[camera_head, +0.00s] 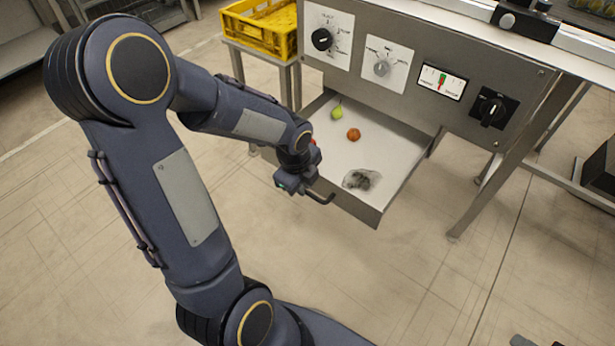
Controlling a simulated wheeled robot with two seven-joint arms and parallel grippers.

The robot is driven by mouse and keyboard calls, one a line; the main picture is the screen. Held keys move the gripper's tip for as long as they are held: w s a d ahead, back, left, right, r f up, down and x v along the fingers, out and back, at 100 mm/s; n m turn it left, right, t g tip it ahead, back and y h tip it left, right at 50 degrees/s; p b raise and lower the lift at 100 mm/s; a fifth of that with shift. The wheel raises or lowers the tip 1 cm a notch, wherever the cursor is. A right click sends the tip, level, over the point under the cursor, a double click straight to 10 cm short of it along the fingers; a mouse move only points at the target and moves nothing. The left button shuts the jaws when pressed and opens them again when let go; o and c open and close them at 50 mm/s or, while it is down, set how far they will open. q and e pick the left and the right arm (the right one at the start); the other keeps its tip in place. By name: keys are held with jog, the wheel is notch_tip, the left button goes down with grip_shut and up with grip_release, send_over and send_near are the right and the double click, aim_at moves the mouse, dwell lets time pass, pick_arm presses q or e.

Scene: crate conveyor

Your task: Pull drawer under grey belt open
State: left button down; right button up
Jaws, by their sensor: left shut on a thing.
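The drawer (398,155) under the belt's control panel stands pulled out, so that its light inner floor shows. Inside lie a green pear (337,108), an orange-brown round fruit (353,134) and a crumpled, see-through dark thing (362,180). My left gripper (308,192) is at the drawer's front face, shut on the dark bar handle (325,199). The fingertips are small and partly hidden by the wrist. The arm covers the left part of the drawer front. My right gripper is not in view.
The grey panel (420,105) above the drawer carries knobs and a small gauge (442,81). A yellow crate (262,28) rests on a stand at the upper left. A table leg (490,185) stands right of the drawer. The tiled floor in front is clear.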

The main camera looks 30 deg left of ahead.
pick_arm(q)
jog(key=c, duration=1.5)
grip_release()
jog(key=r+p, duration=0.1)
jog(key=r, duration=0.1)
jog(key=s+r+p, duration=0.1)
jog(key=r, duration=0.2)
jog(key=r+p, duration=0.1)
jog(key=r, duration=0.1)
jog(key=shift+s+r, duration=0.15)
jog(key=shift+r, duration=0.2)
jog(key=s+d+r+n+t+h, duration=0.2)
jog(key=s+d+r+n, duration=0.2)
jog(key=s+n, duration=0.45)
jog(key=s+d+r+n+t+h, duration=0.2)
jog(key=s+d+r+n, duration=0.25)
jog(key=n, duration=0.75)
jog(key=shift+g, duration=0.3)
jog(key=r+p, duration=0.8)
jog(key=p, duration=0.1)
jog(key=r+p, duration=0.8)
jog(key=r, duration=0.1)
jog(key=r+p, duration=0.9)
jog(key=shift+s+a+r+p, duration=0.15)
jog(key=shift+s+a+p, duration=0.05)
jog(key=shift+a+p, duration=0.1)
